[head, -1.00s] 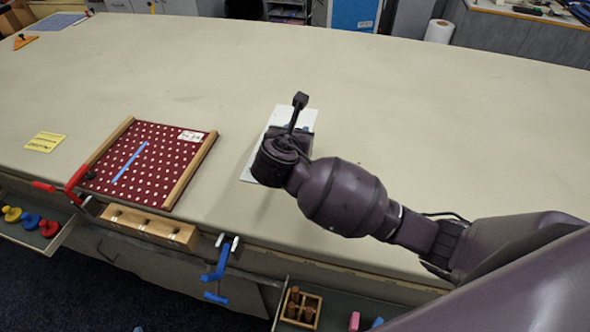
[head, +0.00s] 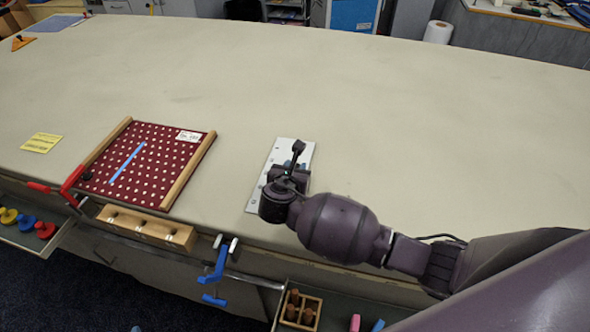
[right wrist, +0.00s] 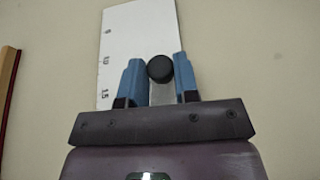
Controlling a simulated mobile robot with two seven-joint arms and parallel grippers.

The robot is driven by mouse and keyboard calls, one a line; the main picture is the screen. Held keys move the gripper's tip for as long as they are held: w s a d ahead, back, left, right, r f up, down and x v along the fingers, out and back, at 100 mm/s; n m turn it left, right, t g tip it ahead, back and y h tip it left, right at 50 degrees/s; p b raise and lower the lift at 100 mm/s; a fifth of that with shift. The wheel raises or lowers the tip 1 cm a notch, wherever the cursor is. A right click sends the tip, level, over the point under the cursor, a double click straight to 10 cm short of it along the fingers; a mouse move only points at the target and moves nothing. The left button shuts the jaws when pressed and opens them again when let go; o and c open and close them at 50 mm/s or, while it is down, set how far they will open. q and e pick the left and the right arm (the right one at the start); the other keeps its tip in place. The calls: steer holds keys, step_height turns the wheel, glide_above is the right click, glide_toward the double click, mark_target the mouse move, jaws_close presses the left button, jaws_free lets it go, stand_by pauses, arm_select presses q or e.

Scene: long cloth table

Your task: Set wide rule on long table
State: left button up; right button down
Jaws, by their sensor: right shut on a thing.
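The wide rule is a white plate with black numbers along one edge (right wrist: 120,50). In the head view the rule (head: 279,155) lies on or just above the long cloth table (head: 400,120), near its front edge; I cannot tell whether it touches. My right gripper (head: 292,172) is over the rule and hides its middle. In the right wrist view the blue fingers of the right gripper (right wrist: 160,85) are shut on a grey part of the rule with a round black knob between them. My left gripper is not in view.
A dark red dotted board with wooden side rails (head: 165,145) lies to the left of the rule. Clamps, red (head: 72,183) and blue (head: 217,262), grip the front edge. A yellow card (head: 41,142) lies at the left. The table behind and right is clear.

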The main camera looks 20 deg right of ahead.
steer(key=c, duration=0.9)
jaws_free()
steer(key=shift+o, duration=0.2)
steer(key=v, duration=1.2)
